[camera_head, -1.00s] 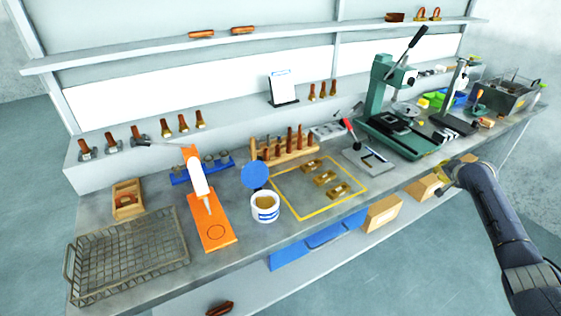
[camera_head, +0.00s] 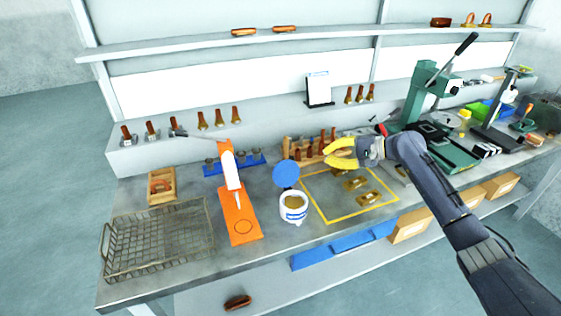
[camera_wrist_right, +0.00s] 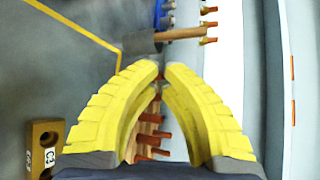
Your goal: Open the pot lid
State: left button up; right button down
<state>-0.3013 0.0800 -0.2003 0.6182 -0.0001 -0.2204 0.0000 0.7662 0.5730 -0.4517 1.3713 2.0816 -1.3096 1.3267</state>
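The white pot (camera_head: 293,208), with a blue band and tan contents, stands on the bench left of the yellow outline. Its blue round lid (camera_head: 286,174) is tilted up at the pot's back edge, so the mouth is uncovered. My right gripper (camera_head: 327,152) has yellow fingers and is above the bench, right of the lid and clear of it. In the right wrist view its fingertips (camera_wrist_right: 161,70) nearly meet, with nothing seen between them. The pot and lid do not show in that view. My left gripper is not in view.
A wooden rack (camera_head: 293,150) of handled tools is behind. Brass blocks (camera_head: 367,198) lie inside the yellow outline. A green press (camera_head: 418,92) stands right.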

aim_at(289, 161)
jog(key=shift+n+g+y, duration=0.3)
jog(key=shift+g+y, duration=0.3)
jog(key=shift+g, duration=0.1)
jog(key=shift+w+a+f, duration=0.1)
jog(key=shift+a+f, duration=0.3)
jog(key=shift+a, duration=1.8)
jog(key=shift+w+a+f, duration=0.15)
jog(key=shift+a+f, duration=0.3)
jog(key=shift+a, duration=1.7)
jog(key=shift+w+a+f, duration=0.1)
jog(key=shift+a+f, duration=0.3)
jog(key=shift+a, duration=1.8)
